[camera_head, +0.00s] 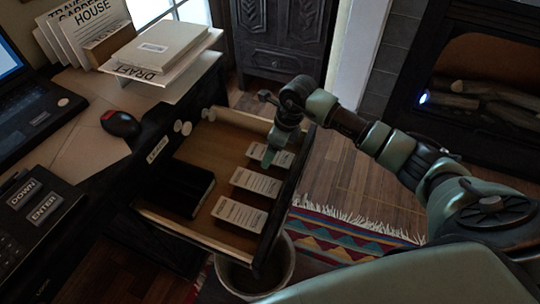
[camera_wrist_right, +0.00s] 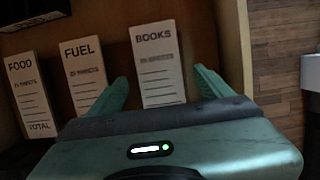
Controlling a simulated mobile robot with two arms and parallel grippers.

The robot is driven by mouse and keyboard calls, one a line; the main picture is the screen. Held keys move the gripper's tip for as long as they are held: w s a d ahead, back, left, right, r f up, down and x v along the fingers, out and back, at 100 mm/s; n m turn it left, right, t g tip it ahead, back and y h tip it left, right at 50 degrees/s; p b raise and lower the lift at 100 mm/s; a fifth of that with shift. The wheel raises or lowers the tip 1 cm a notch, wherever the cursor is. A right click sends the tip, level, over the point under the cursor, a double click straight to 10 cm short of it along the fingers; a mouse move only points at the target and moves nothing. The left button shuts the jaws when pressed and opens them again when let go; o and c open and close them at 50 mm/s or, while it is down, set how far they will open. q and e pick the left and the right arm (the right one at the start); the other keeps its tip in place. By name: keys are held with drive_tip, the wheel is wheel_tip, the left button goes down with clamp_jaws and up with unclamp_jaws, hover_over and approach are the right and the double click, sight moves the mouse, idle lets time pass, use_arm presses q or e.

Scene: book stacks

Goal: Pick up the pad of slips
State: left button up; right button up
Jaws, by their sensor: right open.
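Three white pads of slips lie in a row in an open wooden drawer (camera_head: 185,221). In the right wrist view they read FOOD (camera_wrist_right: 32,100), FUEL (camera_wrist_right: 86,75) and BOOKS (camera_wrist_right: 158,65). In the head view there is a far pad (camera_head: 284,159), a middle pad (camera_head: 256,182) and a near pad (camera_head: 240,214). My right gripper (camera_wrist_right: 161,80) is open and empty, with its fingers to either side of the BOOKS pad. In the head view my right gripper (camera_head: 268,158) is over the far pad and partly hides it. My left gripper is not in view.
A black tray (camera_head: 182,187) sits in the drawer left of the pads. The drawer's walls rise around them. A desk with a mouse (camera_head: 121,124), books (camera_head: 165,46) and a laptop (camera_head: 30,100) is at left. A bin (camera_head: 255,276) stands below the drawer front.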

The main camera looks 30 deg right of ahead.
drive_tip(key=shift+f, duration=0.2)
drive_tip(key=c, duration=1.4)
